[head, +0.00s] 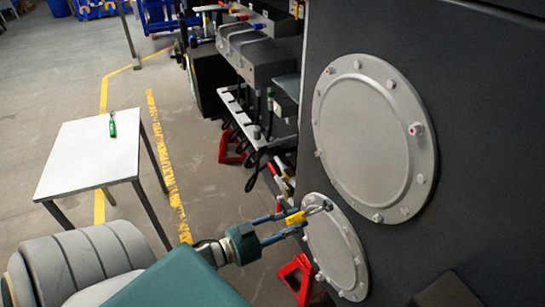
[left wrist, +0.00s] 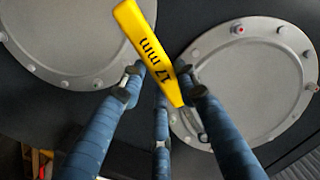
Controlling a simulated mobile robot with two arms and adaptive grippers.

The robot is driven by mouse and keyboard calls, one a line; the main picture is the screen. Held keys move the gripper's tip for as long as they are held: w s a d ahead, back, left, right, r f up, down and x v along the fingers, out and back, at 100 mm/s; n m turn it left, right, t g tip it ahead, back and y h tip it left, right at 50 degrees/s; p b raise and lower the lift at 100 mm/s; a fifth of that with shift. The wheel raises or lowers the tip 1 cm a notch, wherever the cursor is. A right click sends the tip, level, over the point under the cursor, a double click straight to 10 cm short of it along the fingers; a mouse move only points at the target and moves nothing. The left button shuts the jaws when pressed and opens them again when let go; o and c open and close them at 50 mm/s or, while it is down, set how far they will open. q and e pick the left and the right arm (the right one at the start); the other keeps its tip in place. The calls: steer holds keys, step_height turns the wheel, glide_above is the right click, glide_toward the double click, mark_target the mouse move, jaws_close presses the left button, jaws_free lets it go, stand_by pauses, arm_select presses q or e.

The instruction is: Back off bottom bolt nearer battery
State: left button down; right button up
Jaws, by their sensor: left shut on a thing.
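My left gripper (head: 296,220) is shut on a yellow wrench (head: 295,218) in front of the lower round cover (head: 332,252). In the left wrist view, the wrench (left wrist: 143,45) reads "17 mm" and slants between the blue fingers of the gripper (left wrist: 158,82). Its metal end (head: 318,209) is near the upper rim of the lower cover. I cannot tell whether it sits on a bolt. Bolts ring this cover; a bottom bolt (head: 341,294) shows on its lower rim. The battery (head: 262,58), dark with red and blue terminals, seems to stand left of the panel. My right gripper is out of view.
A larger bolted cover (head: 365,140) is above on the dark chassis panel (head: 470,160). A white table (head: 88,155) with a green-handled tool (head: 112,124) stands left. Red stands (head: 297,275) are on the floor below. Open floor lies between table and machine.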

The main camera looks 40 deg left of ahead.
arm_select(q)
steer(key=d+f+b, duration=0.1)
steer(key=d+f, duration=0.2)
steer(key=d, duration=0.4)
steer(key=shift+d+b, duration=0.3)
steer(key=shift+d, duration=0.05)
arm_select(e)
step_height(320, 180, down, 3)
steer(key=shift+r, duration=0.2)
arm_select(q)
steer(key=x, duration=0.4)
steer(key=shift+w+d+r, duration=0.2)
steer(key=shift+w+r, duration=0.05)
steer(key=shift+w, duration=0.05)
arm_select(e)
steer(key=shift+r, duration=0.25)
arm_select(q)
steer(key=shift+s+r+p, duration=0.1)
steer(key=shift+p, duration=0.4)
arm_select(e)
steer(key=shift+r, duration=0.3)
